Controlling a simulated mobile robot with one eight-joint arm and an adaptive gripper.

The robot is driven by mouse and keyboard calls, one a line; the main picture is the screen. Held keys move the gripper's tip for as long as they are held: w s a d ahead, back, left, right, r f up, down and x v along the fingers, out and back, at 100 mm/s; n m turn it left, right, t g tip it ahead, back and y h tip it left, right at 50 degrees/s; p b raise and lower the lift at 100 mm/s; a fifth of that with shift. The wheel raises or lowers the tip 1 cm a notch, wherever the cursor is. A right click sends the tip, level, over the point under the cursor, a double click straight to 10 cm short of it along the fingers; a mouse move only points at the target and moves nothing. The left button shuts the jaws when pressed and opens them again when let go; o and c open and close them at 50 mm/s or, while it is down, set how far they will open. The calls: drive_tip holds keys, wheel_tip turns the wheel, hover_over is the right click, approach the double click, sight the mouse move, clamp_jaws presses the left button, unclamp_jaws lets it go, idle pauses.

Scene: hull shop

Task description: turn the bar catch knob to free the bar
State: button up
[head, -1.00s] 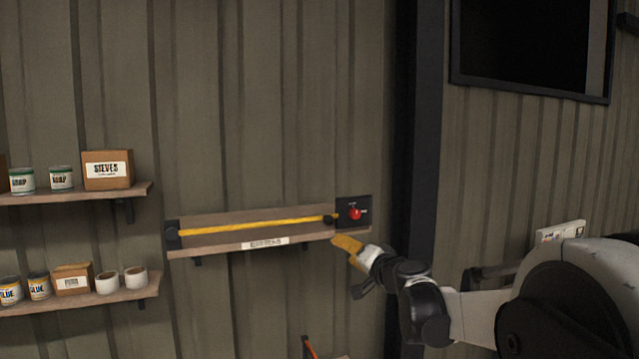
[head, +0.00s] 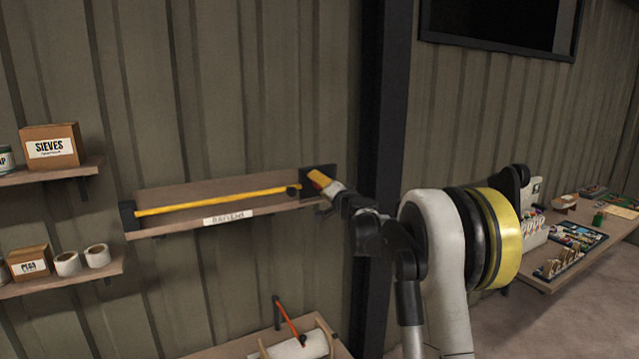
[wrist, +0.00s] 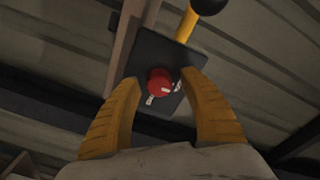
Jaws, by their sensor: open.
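The red bar catch knob (wrist: 160,82) sits on a dark plate (wrist: 158,55) in the wrist view. My gripper (wrist: 160,80) is open, its two yellow fingers on either side of the knob, without visible contact. In the head view my gripper (head: 318,181) is in front of the dark plate (head: 309,171) and hides the knob. The yellow bar (head: 215,201) runs across the front of a wall shelf, its right end at a black ball (head: 293,190) beside the plate. The bar also shows in the wrist view (wrist: 187,24).
The shelf (head: 180,228) carries a white label and looks empty. Left shelves hold a SIEVES box (head: 50,147) and white rolls (head: 82,259). A dark post (head: 384,100) stands just right of the plate. A cluttered table (head: 590,245) is at the right.

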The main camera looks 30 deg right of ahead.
drive_tip(key=shift+w, duration=0.3)
drive_tip(key=shift+d, duration=0.1)
drive_tip(key=shift+s, duration=0.1)
drive_tip(key=shift+c, duration=0.5)
clamp_jaws()
